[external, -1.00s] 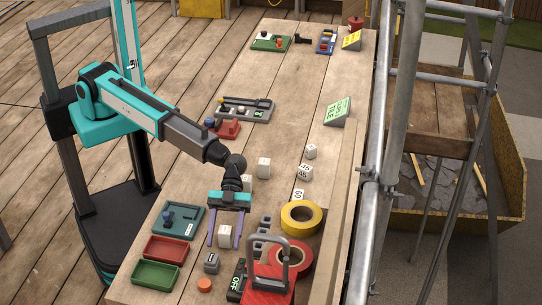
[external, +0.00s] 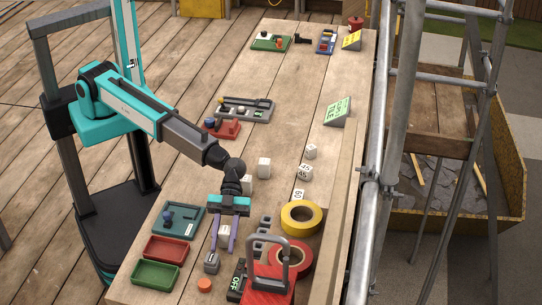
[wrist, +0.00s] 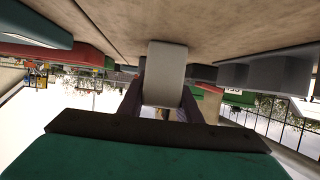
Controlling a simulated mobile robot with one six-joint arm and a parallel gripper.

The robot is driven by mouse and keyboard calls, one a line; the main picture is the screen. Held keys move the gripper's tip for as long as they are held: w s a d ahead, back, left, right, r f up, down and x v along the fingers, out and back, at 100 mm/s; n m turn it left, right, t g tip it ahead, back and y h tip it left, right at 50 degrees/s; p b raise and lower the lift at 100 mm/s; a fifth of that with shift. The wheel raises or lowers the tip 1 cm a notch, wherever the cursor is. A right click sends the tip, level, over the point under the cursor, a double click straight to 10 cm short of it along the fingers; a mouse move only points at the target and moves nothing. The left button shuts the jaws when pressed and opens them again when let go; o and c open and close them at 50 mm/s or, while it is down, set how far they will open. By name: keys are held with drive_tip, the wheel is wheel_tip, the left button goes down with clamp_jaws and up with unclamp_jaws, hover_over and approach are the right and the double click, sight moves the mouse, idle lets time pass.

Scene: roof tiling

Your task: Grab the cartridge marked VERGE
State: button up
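My gripper (external: 224,246) points down at the near part of the bench, its two purple fingers on either side of a small white block (external: 224,231). In the wrist view the pale block (wrist: 165,75) fills the gap between the fingers, which appear to touch both its sides. I cannot tell whether it is clear of the bench. No VERGE marking is legible on it or anywhere else. Other white blocks stand farther along the bench, one plain (external: 264,168) and one with dark markings (external: 305,173).
Left of my gripper are a teal tray (external: 187,231), a red tray (external: 154,254) and a green tray (external: 142,276). To the right are yellow tape (external: 288,218), red tape (external: 305,262) and a red box with a handle (external: 267,287). Scaffold poles line the right edge.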

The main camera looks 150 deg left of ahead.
drive_tip(key=shift+r, duration=0.15)
drive_tip(key=shift+r+b, duration=0.8)
drive_tip(key=shift+r, duration=0.7)
drive_tip(key=s+b, duration=0.1)
drive_tip(key=s, duration=0.4)
drive_tip(key=s+d+r+b, duration=0.1)
drive_tip(key=s, duration=0.4)
drive_tip(key=s+d+b, duration=0.1)
drive_tip(key=s+b, duration=0.1)
drive_tip(key=s, duration=0.4)
drive_tip(key=shift+r, duration=0.35)
